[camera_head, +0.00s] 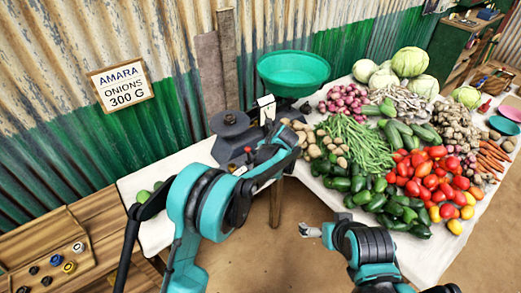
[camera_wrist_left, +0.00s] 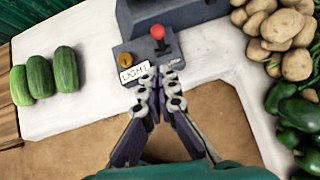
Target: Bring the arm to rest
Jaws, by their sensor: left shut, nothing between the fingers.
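The balance (camera_head: 233,147) stands at the table's back edge, with a green pan (camera_head: 293,72) on its right and dark weights (camera_head: 230,122) on its left plate. A white card (camera_head: 266,106) stands between them. The left wrist view shows a grey box at its base (camera_wrist_left: 138,72) with a red-knobbed lever (camera_wrist_left: 158,33), a brass button (camera_wrist_left: 126,60) and a label seeming to read LIGHT. My left gripper (camera_wrist_left: 160,78) is shut and empty, its tips over the box's front edge below the lever; contact is unclear. My right gripper (camera_head: 313,232) is low, before the table.
Piled vegetables, including potatoes (camera_head: 310,140), green beans (camera_head: 357,145) and tomatoes (camera_head: 430,175), fill the table's right side. Several green vegetables (camera_wrist_left: 45,77) lie at the left. A wooden rack with knobs (camera_head: 50,262) stands at lower left. Bare white tabletop (camera_wrist_left: 90,90) shows left of the box.

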